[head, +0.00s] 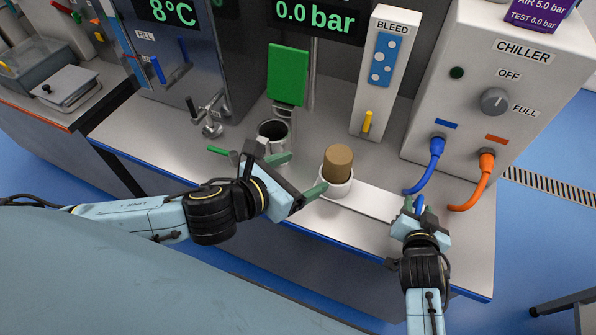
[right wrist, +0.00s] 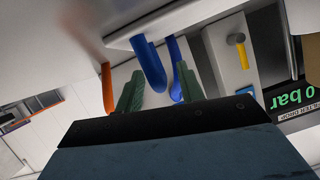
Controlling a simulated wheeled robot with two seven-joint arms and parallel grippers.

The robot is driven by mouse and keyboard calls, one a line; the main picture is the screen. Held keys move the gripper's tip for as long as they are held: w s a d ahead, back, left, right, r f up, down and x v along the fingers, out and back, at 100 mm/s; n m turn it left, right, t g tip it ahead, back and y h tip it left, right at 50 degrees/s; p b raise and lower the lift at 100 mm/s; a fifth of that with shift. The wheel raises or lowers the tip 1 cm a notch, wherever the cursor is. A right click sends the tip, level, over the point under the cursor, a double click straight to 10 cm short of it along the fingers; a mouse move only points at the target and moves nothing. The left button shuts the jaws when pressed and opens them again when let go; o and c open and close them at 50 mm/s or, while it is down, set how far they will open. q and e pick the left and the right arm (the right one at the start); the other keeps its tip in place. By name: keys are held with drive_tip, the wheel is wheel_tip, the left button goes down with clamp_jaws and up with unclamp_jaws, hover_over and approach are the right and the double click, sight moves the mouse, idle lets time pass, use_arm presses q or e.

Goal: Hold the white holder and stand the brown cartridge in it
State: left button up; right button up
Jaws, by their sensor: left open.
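The brown cartridge (head: 338,160) stands upright in the round cup of the white holder (head: 337,187); its lower part is hidden by the rim. A flat white strip (head: 375,204) runs right from the cup towards my right gripper. My left gripper (head: 297,174) is open and empty, left of the cup, with one fingertip close to the cup's wall; I cannot tell whether it touches. My right gripper (head: 418,206) is at the strip's right end. In the right wrist view its green fingers (right wrist: 158,88) are apart; I cannot tell whether they grip anything.
A dark-topped metal cup (head: 272,133) stands behind my left gripper. A blue hose (head: 428,172) and an orange hose (head: 478,185) hang from the chiller box (head: 480,100) near my right gripper. The bench front edge is close.

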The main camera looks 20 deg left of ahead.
drive_tip(key=v, duration=1.2)
drive_tip(key=shift+d, duration=0.1)
idle(0.4)
